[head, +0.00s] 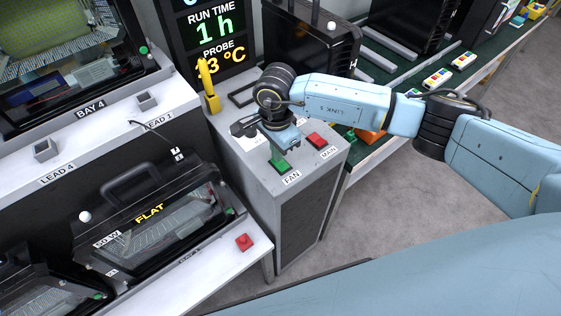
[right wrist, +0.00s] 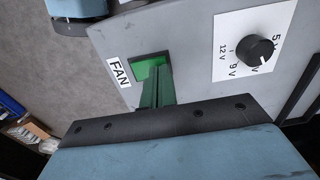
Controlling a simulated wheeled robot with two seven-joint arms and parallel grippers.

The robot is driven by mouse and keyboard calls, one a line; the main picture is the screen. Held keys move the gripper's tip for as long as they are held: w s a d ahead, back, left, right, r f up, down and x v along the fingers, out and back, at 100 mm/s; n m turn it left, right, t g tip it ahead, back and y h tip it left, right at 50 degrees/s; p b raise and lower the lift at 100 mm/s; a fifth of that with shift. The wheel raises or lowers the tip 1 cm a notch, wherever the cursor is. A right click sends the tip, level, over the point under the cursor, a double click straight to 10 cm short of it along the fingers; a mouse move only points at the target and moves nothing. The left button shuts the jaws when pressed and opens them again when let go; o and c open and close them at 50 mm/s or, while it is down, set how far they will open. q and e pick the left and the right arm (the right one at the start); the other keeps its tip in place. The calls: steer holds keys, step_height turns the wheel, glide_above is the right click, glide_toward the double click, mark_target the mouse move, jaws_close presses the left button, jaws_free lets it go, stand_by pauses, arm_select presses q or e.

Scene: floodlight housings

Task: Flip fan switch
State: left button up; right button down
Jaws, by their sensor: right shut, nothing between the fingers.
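The green fan switch (head: 283,168) sits on top of the grey cabinet, beside its FAN label (head: 292,178). My right gripper (head: 277,153) points down at the switch from above, its fingers closed together and empty. In the right wrist view the green switch (right wrist: 150,68) lies at the fingertips (right wrist: 155,82), which cover part of it. The fingers are at or very near the switch; I cannot tell whether they touch it, nor which way it is tipped. My left gripper is not in view.
A red MAIN switch (head: 317,140) is close beside the fan switch. A black voltage knob (right wrist: 254,50) stands on the same cabinet top. A yellow probe (head: 209,88) stands at the cabinet's back left. A floodlight marked FLAT (head: 150,215) and a red button (head: 244,242) are at left.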

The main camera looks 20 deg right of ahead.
steer(key=shift+f, duration=0.3)
steer(key=shift+r, duration=0.15)
steer(key=shift+r+p, duration=1.8)
steer(key=shift+r, duration=1.65)
